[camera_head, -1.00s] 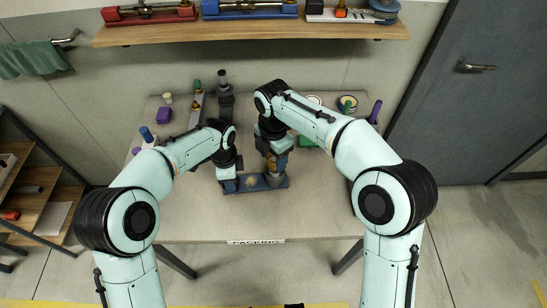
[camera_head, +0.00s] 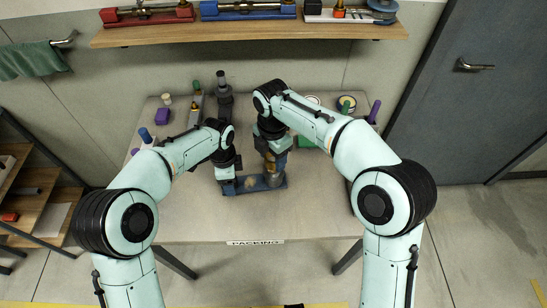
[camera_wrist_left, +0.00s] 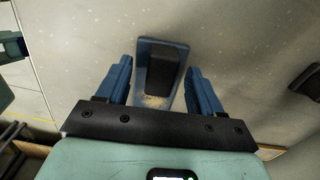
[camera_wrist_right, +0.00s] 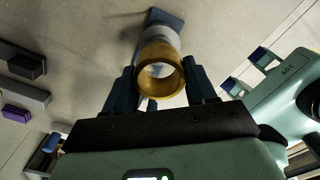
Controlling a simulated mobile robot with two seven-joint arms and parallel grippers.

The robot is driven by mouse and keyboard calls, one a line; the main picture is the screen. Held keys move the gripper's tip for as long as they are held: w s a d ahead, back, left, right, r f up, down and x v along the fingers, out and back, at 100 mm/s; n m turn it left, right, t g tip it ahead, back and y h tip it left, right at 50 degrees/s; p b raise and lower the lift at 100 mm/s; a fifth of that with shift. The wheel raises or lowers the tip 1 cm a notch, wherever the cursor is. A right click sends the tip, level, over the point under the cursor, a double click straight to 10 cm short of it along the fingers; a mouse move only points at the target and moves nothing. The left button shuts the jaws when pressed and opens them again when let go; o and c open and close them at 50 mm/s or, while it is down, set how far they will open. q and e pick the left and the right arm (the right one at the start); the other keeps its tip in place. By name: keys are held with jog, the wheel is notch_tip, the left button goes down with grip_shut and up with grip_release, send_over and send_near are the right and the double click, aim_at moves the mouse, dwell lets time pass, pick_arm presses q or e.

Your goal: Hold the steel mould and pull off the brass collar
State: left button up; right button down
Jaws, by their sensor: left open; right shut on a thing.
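The brass collar (camera_wrist_right: 158,54) is a gold ring at the near end of the pale steel mould (camera_wrist_right: 162,38) in the right wrist view. My right gripper (camera_head: 273,160) is shut on the collar, one finger on each side. The mould (camera_head: 272,180) stands at the right end of a blue base (camera_head: 250,186). I cannot tell whether collar and mould still touch. My left gripper (camera_wrist_left: 160,85) is open at the base's left end. Its fingers stand either side of a dark block (camera_wrist_left: 160,72) on the blue base, with gaps showing.
A dark cylinder stand (camera_head: 224,100), a purple block (camera_head: 163,115) and a green-topped tool (camera_head: 195,95) stand at the back left. Round tins (camera_head: 346,103) and a purple handle (camera_head: 374,111) are at the back right. The table front (camera_head: 255,222) is clear.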

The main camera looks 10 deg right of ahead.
pick_arm(q)
notch_tip(320, 180, up, 12)
dwell(0.4)
jog(key=shift+f, duration=0.15)
